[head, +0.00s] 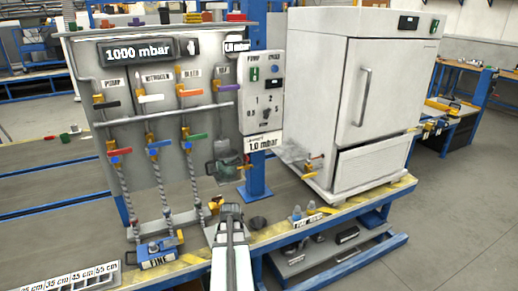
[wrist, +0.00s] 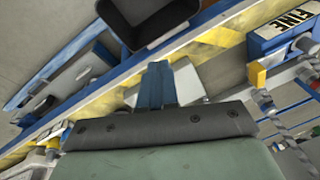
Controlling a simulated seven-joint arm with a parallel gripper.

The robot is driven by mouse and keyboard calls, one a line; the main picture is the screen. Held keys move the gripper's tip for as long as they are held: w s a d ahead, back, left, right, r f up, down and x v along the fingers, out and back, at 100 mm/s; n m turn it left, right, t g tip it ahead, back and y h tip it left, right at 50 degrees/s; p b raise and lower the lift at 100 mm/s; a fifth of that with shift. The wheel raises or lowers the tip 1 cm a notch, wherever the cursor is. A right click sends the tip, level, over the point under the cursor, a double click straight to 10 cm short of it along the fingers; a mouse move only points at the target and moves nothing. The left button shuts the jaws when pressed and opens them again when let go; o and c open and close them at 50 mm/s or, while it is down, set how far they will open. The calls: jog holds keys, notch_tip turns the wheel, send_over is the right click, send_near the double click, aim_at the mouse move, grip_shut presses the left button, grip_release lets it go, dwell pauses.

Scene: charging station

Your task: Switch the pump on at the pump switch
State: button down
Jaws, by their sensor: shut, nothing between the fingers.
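The pump switch (head: 254,75) is a small green piece under the PUMP label, at the upper left of a pale grey control box (head: 261,100). That box is fixed to a blue post in the head view. The switch's exact position is too small to read. My gripper (head: 229,210) is low in the head view, below and to the left of the control box, well apart from the switch. In the wrist view my gripper (wrist: 157,75) shows its fingers together and empty above the bench edge. The pump switch is not in the wrist view.
A pipe panel (head: 145,60) with several coloured valve handles stands left of the control box. A white oven (head: 360,90) stands to the right.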

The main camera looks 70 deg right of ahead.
aim_at(256, 67)
jog(key=s+d+r+m+t+h, duration=0.1)
jog(key=s+d+r+m+h, duration=0.15)
jog(key=d+r, duration=0.55)
jog(key=s+d+r+m+t+h, duration=0.15)
jog(key=s+d+r, duration=0.35)
jog(key=r, duration=0.5)
jog(key=s+d+r+m+t+h, duration=0.1)
jog(key=s+d+r+t, duration=0.1)
jog(key=d+r, duration=0.7)
jog(key=d+r+m+t+h, duration=0.2)
jog(key=d+r+m, duration=0.1)
jog(key=r, duration=0.7)
jog(key=d+r+m+t+h, duration=0.2)
jog(key=r+m+h, duration=0.1)
jog(key=r, duration=0.7)
jog(key=d+r+m+t+h, duration=0.3)
jog(key=r, duration=0.7)
jog(key=shift+w+d+r, duration=0.25)
jog(key=shift+d+r, duration=0.05)
jog(key=shift+r, duration=0.1)
jog(key=x, duration=1.4)
